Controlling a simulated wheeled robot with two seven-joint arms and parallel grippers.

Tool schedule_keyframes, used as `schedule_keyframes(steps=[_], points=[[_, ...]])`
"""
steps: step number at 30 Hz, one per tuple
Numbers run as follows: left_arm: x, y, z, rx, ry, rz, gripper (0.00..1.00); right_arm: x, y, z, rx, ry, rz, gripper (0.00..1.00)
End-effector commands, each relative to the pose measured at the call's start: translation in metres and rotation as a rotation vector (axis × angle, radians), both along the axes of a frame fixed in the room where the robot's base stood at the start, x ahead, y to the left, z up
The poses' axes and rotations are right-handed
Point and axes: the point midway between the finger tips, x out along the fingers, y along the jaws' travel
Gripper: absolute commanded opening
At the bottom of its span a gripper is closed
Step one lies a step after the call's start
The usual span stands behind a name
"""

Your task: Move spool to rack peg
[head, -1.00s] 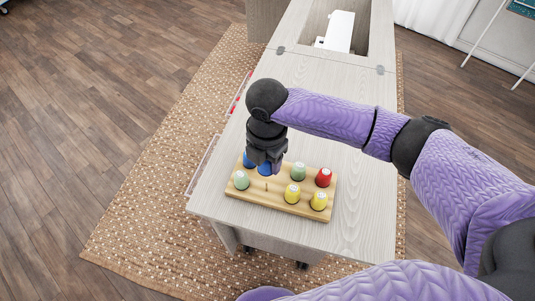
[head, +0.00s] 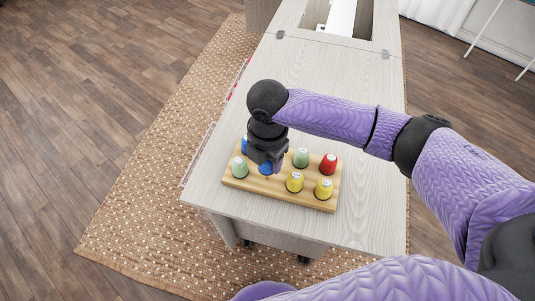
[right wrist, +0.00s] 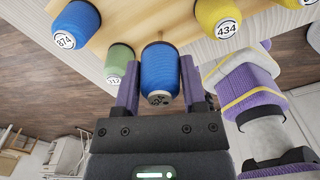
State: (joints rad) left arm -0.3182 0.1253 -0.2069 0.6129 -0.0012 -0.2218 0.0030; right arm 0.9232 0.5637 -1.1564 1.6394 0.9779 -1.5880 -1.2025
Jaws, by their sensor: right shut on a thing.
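The wooden rack (head: 255,186) stands near the front end of the cabinet top. My right gripper (head: 266,164) is over the rack, shut on a blue spool (head: 265,169). In the right wrist view, the fingers are on both sides of this upright blue spool (right wrist: 158,72). The held spool is in the front row, between a green spool (head: 239,167) and a yellow spool (head: 295,182). It covers the peg there, and I cannot tell whether it rests on the rack or is slightly above it. My left gripper is not in view.
Other spools on the rack are a blue one (head: 244,146), a green one (head: 301,158), a red one (head: 328,165) and a second yellow one (head: 324,190). The cabinet top (head: 325,90) behind the rack is clear. An opening with a white machine (head: 341,17) lies at the far end.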

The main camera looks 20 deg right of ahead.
Motion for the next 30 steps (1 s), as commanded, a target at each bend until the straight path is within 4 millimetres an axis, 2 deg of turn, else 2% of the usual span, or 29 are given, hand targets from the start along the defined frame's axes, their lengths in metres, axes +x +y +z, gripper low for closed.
schedule_keyframes(steps=[13, 30], points=[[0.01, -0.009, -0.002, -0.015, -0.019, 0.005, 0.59, 0.0, 0.0, -0.006, -0.001, 0.001, 0.0, 0.0], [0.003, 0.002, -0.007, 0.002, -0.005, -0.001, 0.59, 0.0, 0.0, -0.026, -0.001, 0.001, 0.0, 0.0]])
